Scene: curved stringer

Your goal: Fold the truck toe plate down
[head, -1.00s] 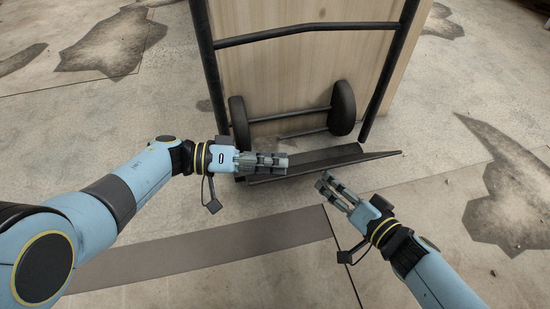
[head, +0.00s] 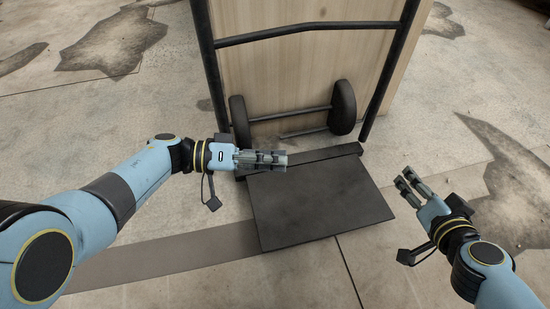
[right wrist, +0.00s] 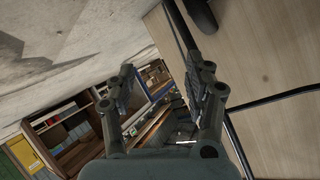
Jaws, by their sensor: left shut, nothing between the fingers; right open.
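The hand truck (head: 307,30) has a dark tube frame and two black wheels, and stands against a wooden panel. Its toe plate (head: 320,205) is a dark flat rectangle that lies folded down on the floor in front of the wheels. My left gripper (head: 286,160) is shut and empty, over the plate's back left corner by the hinge edge; I cannot tell whether it touches. My right gripper (head: 403,182) is open and empty, beside the plate's right edge and apart from it. The right wrist view shows its two fingers (right wrist: 165,95) spread with nothing between them.
The wooden panel (head: 290,75) rises behind the truck frame. The concrete floor (head: 440,120) is clear to the right, with dark stained patches. Shelves with books and boxes (right wrist: 65,135) show far off in the right wrist view.

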